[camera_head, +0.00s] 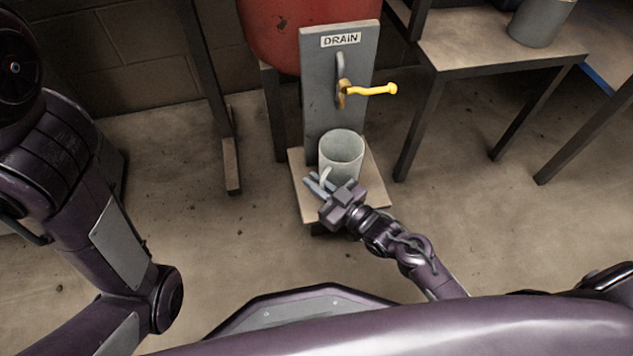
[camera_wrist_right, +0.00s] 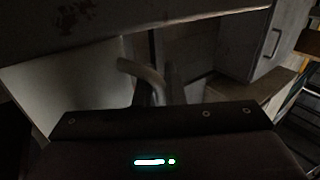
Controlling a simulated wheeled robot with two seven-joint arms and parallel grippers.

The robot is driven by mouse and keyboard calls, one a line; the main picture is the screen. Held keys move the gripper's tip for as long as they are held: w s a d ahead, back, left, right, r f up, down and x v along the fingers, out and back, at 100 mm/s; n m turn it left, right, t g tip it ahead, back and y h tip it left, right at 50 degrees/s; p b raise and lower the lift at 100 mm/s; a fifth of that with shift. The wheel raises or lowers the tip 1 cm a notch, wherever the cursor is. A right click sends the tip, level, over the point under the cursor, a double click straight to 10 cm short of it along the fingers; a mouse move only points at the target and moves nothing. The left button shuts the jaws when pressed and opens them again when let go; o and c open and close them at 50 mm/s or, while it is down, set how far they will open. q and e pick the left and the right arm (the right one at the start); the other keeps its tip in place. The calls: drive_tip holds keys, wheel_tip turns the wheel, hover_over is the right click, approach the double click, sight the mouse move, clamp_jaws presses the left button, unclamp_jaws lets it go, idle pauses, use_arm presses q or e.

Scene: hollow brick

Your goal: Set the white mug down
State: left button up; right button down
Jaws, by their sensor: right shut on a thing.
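The white mug (camera_head: 342,152) is upright over the small square stand (camera_head: 376,190), in front of the grey panel marked DRAIN. Its handle (camera_head: 325,178) points toward me. My right gripper (camera_head: 317,184) is at the near side of the mug, shut on the handle. In the right wrist view a pale curved piece (camera_wrist_right: 142,74), which looks like the handle, shows just past the gripper body. I cannot tell whether the mug's base touches the stand, as the gripper covers part of it. My left arm is at the left; its gripper is out of view.
A table (camera_head: 480,55) with a grey container (camera_head: 538,22) stands at the right. The floor around the stand is clear.

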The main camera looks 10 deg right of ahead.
drive_tip(key=shift+f+b, duration=0.4)
drive_tip(key=shift+f, duration=0.3)
drive_tip(key=shift+f, duration=0.1)
drive_tip(key=c, duration=1.5)
unclamp_jaws()
drive_tip(key=shift+s+a, duration=0.1)
drive_tip(key=shift+c, duration=0.2)
drive_tip(key=shift+o, duration=0.5)
drive_tip(key=shift+f, duration=0.1)
